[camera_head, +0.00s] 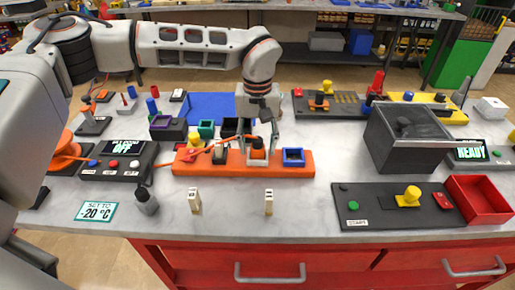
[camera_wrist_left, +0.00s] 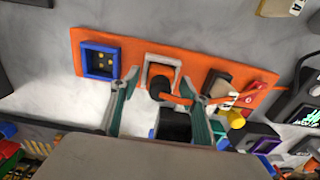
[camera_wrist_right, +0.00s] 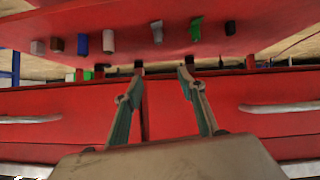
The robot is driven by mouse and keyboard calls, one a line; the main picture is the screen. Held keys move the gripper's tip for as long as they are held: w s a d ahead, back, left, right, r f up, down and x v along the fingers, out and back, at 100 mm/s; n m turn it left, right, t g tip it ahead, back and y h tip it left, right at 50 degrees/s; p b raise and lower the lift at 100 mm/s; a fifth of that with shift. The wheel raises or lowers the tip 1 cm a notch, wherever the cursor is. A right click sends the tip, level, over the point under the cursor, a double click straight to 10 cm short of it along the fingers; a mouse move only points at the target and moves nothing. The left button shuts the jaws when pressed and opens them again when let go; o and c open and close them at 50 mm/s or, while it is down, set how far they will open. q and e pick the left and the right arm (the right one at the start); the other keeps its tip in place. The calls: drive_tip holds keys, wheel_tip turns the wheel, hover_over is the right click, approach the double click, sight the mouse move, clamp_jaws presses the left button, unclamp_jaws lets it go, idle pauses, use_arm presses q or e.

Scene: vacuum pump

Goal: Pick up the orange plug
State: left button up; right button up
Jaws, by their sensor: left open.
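The orange plug (camera_head: 257,144), with a dark round end and an orange cable, sits in a pale-framed socket on the orange board (camera_head: 185,168). In the left wrist view, the plug (camera_wrist_left: 161,80) stands between my left fingers, with the cable running right. My left gripper (camera_head: 261,136) points down over the plug, open, with a finger on either side; I cannot tell whether either finger touches it. My right gripper (camera_wrist_right: 161,76) is open and empty in the right wrist view, facing the red bench front. It does not show in the head view.
A blue-framed socket (camera_head: 293,157) stands beside the plug on the board. Dark and coloured boxes stand close behind it. A lidded dark box (camera_head: 408,140) and a red tray (camera_head: 480,200) are at the right. The front counter has some clear room around two small pale blocks.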

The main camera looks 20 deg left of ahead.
use_arm(q)
drive_tip(key=c, duration=1.2)
drive_tip(key=shift+r, duration=0.1)
drive_tip(key=shift+c, duration=0.2)
